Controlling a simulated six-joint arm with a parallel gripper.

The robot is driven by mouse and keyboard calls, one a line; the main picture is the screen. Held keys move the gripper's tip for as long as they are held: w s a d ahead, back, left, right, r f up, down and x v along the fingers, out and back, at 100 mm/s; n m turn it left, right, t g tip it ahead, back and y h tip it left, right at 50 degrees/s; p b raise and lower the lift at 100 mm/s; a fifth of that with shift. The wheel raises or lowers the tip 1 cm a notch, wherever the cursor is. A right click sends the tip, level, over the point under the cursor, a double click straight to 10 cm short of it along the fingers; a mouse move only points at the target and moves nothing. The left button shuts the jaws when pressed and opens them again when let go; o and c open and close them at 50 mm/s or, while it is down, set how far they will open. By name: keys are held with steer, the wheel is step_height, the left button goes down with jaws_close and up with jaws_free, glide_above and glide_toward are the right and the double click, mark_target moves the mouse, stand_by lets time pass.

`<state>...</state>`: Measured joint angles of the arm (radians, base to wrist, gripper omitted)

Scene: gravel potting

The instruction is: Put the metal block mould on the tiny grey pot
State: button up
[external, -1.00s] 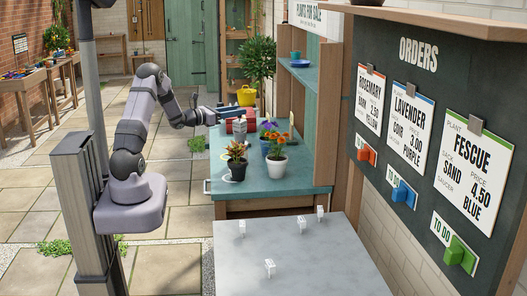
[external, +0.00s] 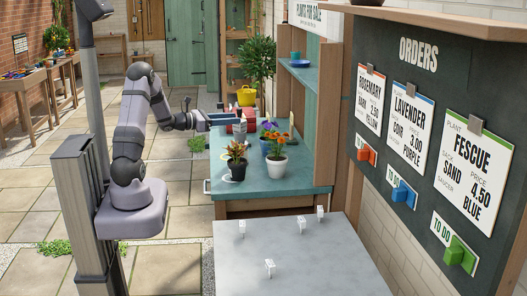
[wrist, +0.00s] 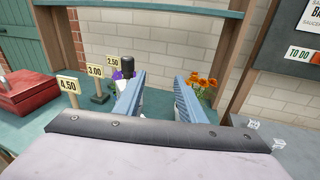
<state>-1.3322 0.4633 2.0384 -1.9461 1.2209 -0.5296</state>
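My gripper (external: 226,119) reaches over the green workbench, pointing right. In the wrist view its two blue fingers (wrist: 163,82) are spread apart with nothing visible between them. A small grey metallic block-like thing (external: 239,131) stands on the bench just by the fingertips in the external view. It may be the metal block mould, but it is too small to be sure. I cannot make out the tiny grey pot. A dark cylinder (wrist: 127,66) shows behind the left finger in the wrist view; its lower part is hidden.
Plants with orange flowers in a dark pot (external: 236,171) and a white pot (external: 276,166) stand at the bench front. A red box (wrist: 28,91) and several price signs (wrist: 95,73) are on the bench. A shelf (external: 306,76) is behind; a pale table (external: 300,268) is in front.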

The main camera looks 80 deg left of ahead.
steer(key=w+d+f+m+g+h, duration=0.2)
steer(key=w+d+m+h, duration=0.2)
steer(key=d, duration=0.5)
steer(key=w+d+f+m+g+h, duration=0.1)
steer(key=w+d+f+m+h, duration=0.25)
steer(key=d, duration=0.65)
steer(key=s+d+f+m+g+h, duration=0.1)
steer(key=d+f+m+g+h, duration=0.2)
steer(key=d, duration=0.4)
steer(key=s+d+f+m+g, duration=0.1)
steer(key=d+m+g, duration=0.1)
steer(key=d+m, duration=0.35)
steer(key=s+d+f+m+g+y, duration=0.3)
steer(key=s+m, duration=0.5)
steer(key=m, duration=0.3)
steer(key=s+d+f+m+g+y, duration=0.3)
steer(key=s+d+m, duration=0.5)
steer(key=m, duration=0.3)
steer(key=f+g, duration=0.1)
steer(key=g, duration=0.1)
steer(key=shift+s+d+f+g, duration=0.15)
steer(key=shift+s+g, duration=0.05)
steer(key=shift+g, duration=0.1)
